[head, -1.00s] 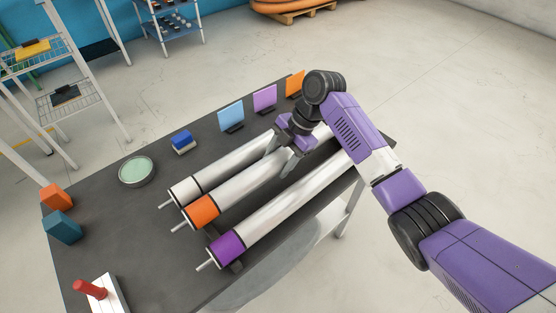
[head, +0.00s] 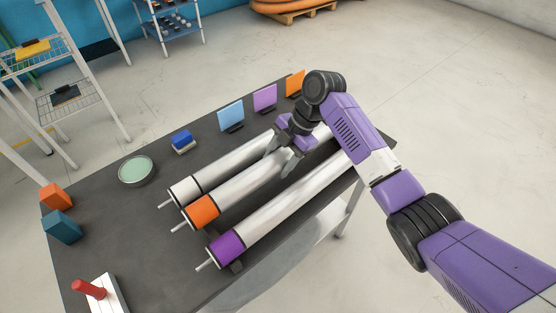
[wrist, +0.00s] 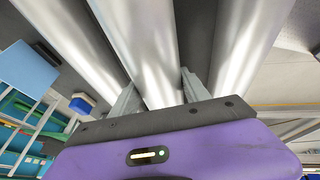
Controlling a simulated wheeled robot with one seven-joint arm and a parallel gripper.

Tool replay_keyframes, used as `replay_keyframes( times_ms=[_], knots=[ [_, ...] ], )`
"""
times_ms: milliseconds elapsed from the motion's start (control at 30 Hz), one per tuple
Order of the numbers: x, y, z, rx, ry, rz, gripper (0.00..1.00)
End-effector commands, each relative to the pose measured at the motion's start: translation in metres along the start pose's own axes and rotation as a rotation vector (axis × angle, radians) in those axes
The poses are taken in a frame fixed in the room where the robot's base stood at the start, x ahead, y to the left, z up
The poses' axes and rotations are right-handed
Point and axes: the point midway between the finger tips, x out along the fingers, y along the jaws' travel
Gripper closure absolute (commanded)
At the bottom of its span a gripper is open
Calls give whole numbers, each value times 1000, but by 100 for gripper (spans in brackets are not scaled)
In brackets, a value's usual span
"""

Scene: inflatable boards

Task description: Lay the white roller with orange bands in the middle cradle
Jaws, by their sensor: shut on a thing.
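The white roller with orange bands (head: 240,186) lies between two other rollers on the dark table, its orange band at the near left end. My gripper (head: 282,158) is shut on this roller along its length, with one finger on each side. In the wrist view the gripper (wrist: 158,95) straddles the middle roller (wrist: 145,45). A roller with a thin dark band (head: 220,171) lies to its upper left, and a roller with a purple band (head: 285,205) to its lower right. The middle cradle is hidden under the rollers, so I cannot tell whether the orange-banded roller rests in it.
Blue (head: 231,116), lilac (head: 265,98) and orange (head: 295,83) panels stand along the back edge. A round green dish (head: 136,171), a blue block (head: 182,140) and a red-handled item (head: 90,288) are on the table (head: 125,225). The table's left part has bare room.

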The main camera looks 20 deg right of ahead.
Motion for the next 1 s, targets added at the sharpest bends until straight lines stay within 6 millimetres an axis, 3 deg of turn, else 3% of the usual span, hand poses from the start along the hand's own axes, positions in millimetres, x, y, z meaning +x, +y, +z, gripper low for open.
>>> replay_keyframes(
  times_ms=[1000],
  knots=[
    [18, -3, 8, -2, 0, 3, 100]
  ],
)
